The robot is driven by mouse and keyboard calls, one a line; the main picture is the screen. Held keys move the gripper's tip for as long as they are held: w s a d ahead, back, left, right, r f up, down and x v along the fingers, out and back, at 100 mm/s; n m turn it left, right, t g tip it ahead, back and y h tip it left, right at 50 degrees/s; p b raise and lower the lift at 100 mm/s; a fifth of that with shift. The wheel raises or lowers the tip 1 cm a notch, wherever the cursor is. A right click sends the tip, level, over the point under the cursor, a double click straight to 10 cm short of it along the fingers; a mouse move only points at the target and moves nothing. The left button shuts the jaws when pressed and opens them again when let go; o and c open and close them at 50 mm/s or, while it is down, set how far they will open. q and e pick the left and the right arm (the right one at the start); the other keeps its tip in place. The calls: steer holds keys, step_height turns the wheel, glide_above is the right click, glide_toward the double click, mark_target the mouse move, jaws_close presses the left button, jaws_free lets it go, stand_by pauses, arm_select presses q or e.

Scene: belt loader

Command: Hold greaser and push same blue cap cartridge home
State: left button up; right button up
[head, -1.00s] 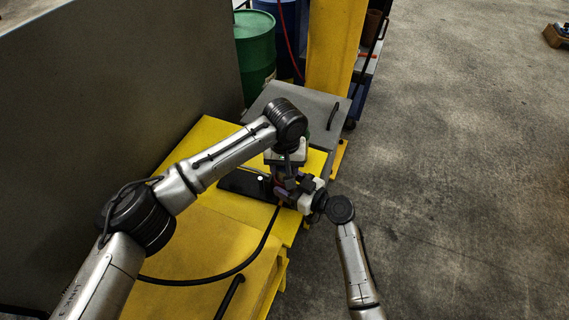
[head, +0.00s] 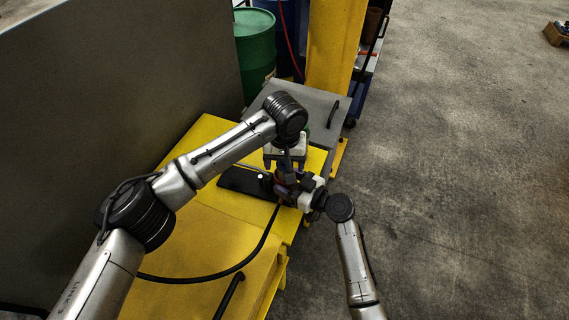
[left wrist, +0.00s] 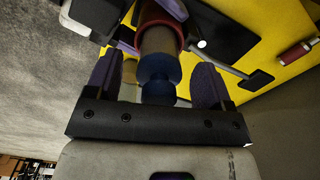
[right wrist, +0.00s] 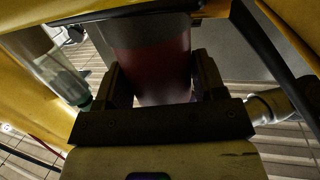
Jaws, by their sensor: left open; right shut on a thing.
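The greaser (right wrist: 150,75) has a dark red barrel, which my right gripper (right wrist: 162,82) is shut on. In the left wrist view its red rim (left wrist: 160,24) surrounds a tan cartridge (left wrist: 158,42) with a blue cap (left wrist: 159,80). The cap end sticks out of the barrel toward my left gripper (left wrist: 157,82). My left gripper is open, its purple-grey fingers on either side of the cap with gaps visible. In the head view my left gripper (head: 285,166) is just above the greaser, beside my right gripper (head: 302,192); the cap is hidden there.
The yellow bench (head: 215,215) carries a dark pad (head: 238,182) beside the greaser and a black hose (head: 225,273) curving across it. A clear tube with a green cap (right wrist: 82,102) shows in the right wrist view. A red cylinder (left wrist: 295,53) lies on the yellow surface.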

arm_select(q)
step_height(320, 180, up, 11)
steer(key=shift+f, duration=0.15)
stand_by(0.9)
arm_select(e)
steer(key=o, duration=0.8)
steer(key=shift+o, duration=0.2)
